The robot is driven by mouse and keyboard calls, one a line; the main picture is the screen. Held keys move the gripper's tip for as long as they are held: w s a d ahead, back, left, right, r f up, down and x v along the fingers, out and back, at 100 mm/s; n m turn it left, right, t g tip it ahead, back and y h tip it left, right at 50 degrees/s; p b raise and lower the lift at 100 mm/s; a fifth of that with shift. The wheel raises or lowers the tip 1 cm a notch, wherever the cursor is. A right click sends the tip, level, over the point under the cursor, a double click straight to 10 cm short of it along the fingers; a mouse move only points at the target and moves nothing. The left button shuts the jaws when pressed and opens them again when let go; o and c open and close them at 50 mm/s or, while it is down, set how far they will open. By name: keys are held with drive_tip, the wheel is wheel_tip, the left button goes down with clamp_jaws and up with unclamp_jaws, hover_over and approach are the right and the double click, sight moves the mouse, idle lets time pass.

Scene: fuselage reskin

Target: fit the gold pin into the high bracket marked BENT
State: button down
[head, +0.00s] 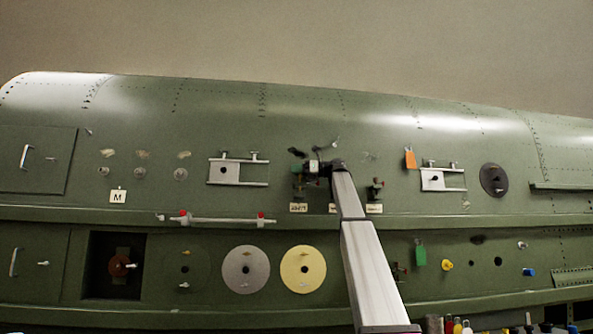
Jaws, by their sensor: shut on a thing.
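My gripper (313,168) is high on the green fuselage wall, at the end of my raised arm. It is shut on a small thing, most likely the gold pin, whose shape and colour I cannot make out. A dark bracket with a green part (297,184) sits just left of and below my gripper. The white label below it (298,208) looks like BENT, but the print is too small to be sure. I cannot tell whether the held thing touches the bracket. My gripper and arm hide part of this area.
A similar bracket (375,188) stands right of my arm, above another label (374,208). A middle label (333,208) is partly hidden by my arm. A slotted plate (224,173) is to the left. An orange tag (410,158) hangs to the right. A long ledge runs below.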

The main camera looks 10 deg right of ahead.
drive_tip(key=shift+f, duration=0.2)
drive_tip(key=c, duration=0.9)
unclamp_jaws()
drive_tip(key=shift+c, duration=0.2)
wheel_tip(320, 180, up, 4)
drive_tip(key=shift+r, duration=0.15)
drive_tip(key=s+a+r, duration=0.6)
drive_tip(key=a, duration=0.4)
drive_tip(key=shift+s+r, duration=0.15)
drive_tip(key=shift+r, duration=0.25)
